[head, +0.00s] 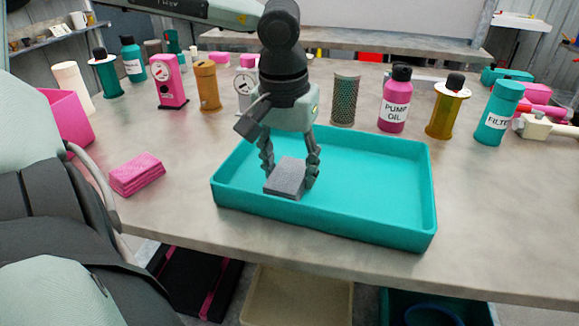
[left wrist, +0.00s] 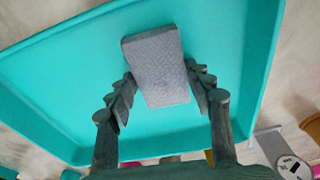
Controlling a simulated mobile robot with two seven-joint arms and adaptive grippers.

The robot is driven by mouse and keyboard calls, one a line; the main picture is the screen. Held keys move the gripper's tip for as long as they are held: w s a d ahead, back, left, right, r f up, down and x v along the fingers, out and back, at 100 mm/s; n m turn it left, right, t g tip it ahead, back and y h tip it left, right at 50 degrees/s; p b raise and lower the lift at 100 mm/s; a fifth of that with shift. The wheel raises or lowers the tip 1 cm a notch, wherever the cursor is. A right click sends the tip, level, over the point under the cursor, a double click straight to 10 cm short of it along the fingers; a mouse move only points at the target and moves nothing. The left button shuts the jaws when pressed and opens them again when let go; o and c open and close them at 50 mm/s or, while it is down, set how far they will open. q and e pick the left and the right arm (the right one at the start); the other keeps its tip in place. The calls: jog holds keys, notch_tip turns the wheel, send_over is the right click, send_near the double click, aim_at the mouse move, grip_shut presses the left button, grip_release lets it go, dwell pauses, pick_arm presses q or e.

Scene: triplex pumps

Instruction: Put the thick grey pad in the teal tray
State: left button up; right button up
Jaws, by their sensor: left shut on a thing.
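The thick grey pad (head: 286,178) is between the fingers of my left gripper (head: 288,172), which is shut on it. In the head view the pad is over the left part of the teal tray (head: 390,188), inside its rim. The left wrist view shows the pad (left wrist: 156,68) held between both fingers of my left gripper (left wrist: 158,88), with the teal tray (left wrist: 60,70) behind it. I cannot tell whether the pad touches the tray floor. My right gripper is not in view.
A stack of pink cloths (head: 137,174) lies left of the tray, and a pink bin (head: 66,122) stands further left. Behind the tray stand a mesh cylinder (head: 345,100), a pump oil bottle (head: 395,100), an amber cylinder (head: 447,108) and a teal filter bottle (head: 498,113). The tray's right side is empty.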

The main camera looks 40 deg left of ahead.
aim_at(286, 177)
pick_arm(q)
jog(key=shift+f, duration=0.15)
jog(key=o, duration=1)
jog(key=shift+c, duration=0.2)
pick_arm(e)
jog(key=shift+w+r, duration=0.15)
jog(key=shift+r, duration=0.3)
pick_arm(q)
jog(key=shift+r, duration=0.3)
notch_tip(286, 177, up, 12)
jog(key=s+p, duration=0.1)
jog(key=shift+s+d+f, duration=0.15)
jog(key=shift+d, duration=0.1)
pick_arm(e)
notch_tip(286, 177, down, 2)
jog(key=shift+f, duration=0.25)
